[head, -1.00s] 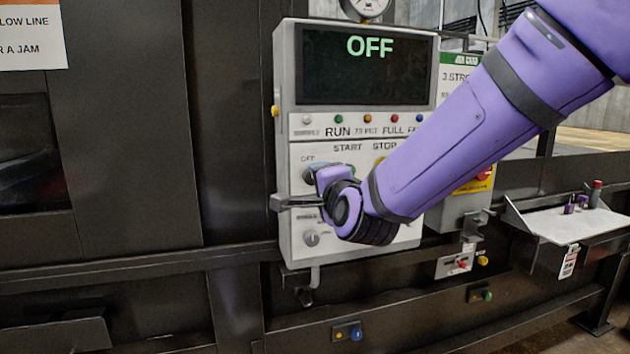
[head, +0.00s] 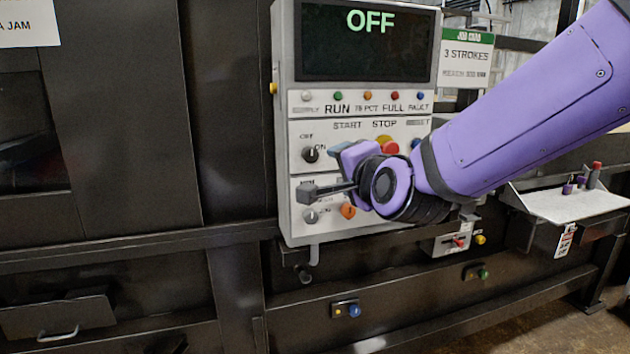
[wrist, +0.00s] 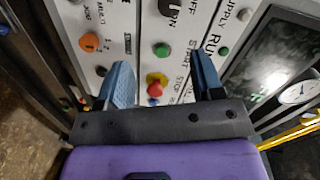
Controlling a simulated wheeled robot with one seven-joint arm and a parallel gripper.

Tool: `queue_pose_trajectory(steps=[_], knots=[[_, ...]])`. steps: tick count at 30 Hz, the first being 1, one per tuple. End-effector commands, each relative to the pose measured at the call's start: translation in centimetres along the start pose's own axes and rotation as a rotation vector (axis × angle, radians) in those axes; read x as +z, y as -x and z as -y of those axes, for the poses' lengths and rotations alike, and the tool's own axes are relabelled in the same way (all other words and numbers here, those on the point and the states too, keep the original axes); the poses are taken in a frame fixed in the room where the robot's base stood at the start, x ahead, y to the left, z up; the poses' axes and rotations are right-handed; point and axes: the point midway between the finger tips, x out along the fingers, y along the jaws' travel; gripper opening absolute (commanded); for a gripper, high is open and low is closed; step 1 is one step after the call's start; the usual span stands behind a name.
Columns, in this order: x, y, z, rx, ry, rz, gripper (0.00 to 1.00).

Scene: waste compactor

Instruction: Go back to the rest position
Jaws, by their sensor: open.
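My gripper (head: 314,171) is in front of the left half of the grey control panel (head: 284,90), and its jaws are spread with nothing between them. In the wrist view my gripper (wrist: 161,78) shows two blue-grey fingers apart, with panel buttons beyond them. My purple forearm reaches in from the right. The panel's display (head: 365,50) reads OFF in green. The black OFF/ON knob (head: 310,154) shows just left of the upper finger. I cannot tell the exact gap between fingers and panel.
A red stop button (head: 389,147), an orange button (head: 347,211) and a lower knob (head: 310,216) are on the panel. A job card (head: 466,55) reads 3 STROKES. A small shelf (head: 565,205) with several small items juts out at right. A dark rail runs below.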

Motion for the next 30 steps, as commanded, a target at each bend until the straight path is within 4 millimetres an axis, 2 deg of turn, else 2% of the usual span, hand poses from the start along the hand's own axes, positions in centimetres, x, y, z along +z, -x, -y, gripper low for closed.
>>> queue_pose_trajectory(steps=[1, 8, 15, 21, 24, 27, 30], knots=[[-1.3, 1.0, -0.1, 0.035, 0.057, 0.012, 0.61], [-5.7, 6.6, -2.4, 0.253, 0.373, 0.135, 0.61], [-9.4, 14.9, -5.9, 0.491, 0.669, 0.305, 0.61], [-11.4, 22.8, -8.9, 0.679, 0.851, 0.477, 0.61], [-11.8, 25.9, -10.0, 0.748, 0.904, 0.553, 0.61], [-12.0, 28.0, -10.8, 0.792, 0.934, 0.609, 0.61], [-12.0, 29.1, -11.1, 0.815, 0.949, 0.641, 0.61]])
